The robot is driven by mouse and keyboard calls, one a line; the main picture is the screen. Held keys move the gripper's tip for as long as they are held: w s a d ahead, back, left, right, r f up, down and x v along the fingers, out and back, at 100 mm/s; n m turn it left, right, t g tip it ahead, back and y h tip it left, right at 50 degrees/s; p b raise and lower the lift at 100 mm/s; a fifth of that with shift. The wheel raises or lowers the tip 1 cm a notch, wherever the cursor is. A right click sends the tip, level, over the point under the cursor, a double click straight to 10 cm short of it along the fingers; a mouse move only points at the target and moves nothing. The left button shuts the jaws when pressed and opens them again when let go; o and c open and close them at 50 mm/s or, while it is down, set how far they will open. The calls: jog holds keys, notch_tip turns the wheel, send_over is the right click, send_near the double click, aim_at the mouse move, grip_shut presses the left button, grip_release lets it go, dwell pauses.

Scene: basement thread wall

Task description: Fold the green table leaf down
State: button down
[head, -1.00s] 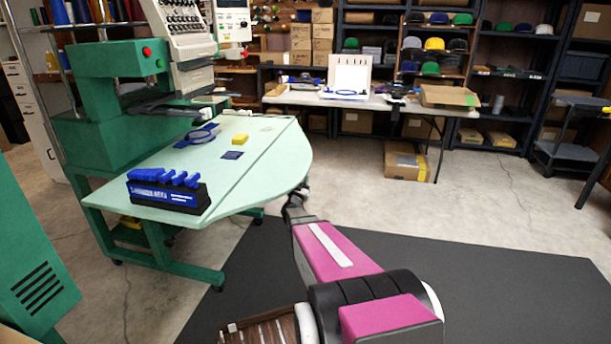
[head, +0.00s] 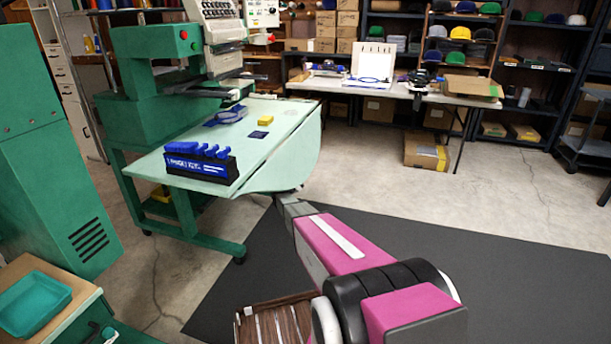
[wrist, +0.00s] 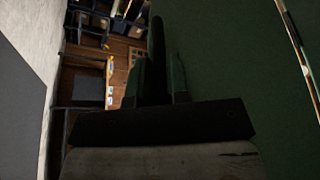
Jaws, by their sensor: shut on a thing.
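The pale green table leaf (head: 297,155) is the rounded right side of the green work table (head: 270,110). It slopes down from the tabletop at a slant. My gripper is at the leaf's lower front edge in the head view, mostly hidden by the leaf and my arm. In the wrist view my gripper (wrist: 160,92) has its fingers close together around a dark, narrow part. A dark green surface, likely the leaf's underside (wrist: 235,70), fills the right side. The exact grip is too dark to make out.
A rack of blue-handled tools (head: 200,165) stands at the table's front, with a yellow block (head: 267,121) behind. The embroidery machine (head: 170,70) is at the left. A dark mat (head: 440,250) leaves open floor at right. A teal tray (head: 35,303) is at lower left.

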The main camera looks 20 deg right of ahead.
jog(key=shift+w+a+r, duration=0.25)
jog(key=shift+w+a, duration=0.05)
jog(key=shift+a, duration=0.1)
jog(key=c, duration=1.2)
grip_release()
jog(key=shift+o, duration=0.2)
jog(key=shift+s+d+f, duration=0.1)
jog(key=shift+f, duration=0.1)
jog(key=v, duration=1)
jog(key=shift+s+a, duration=0.25)
jog(key=shift+a, duration=0.05)
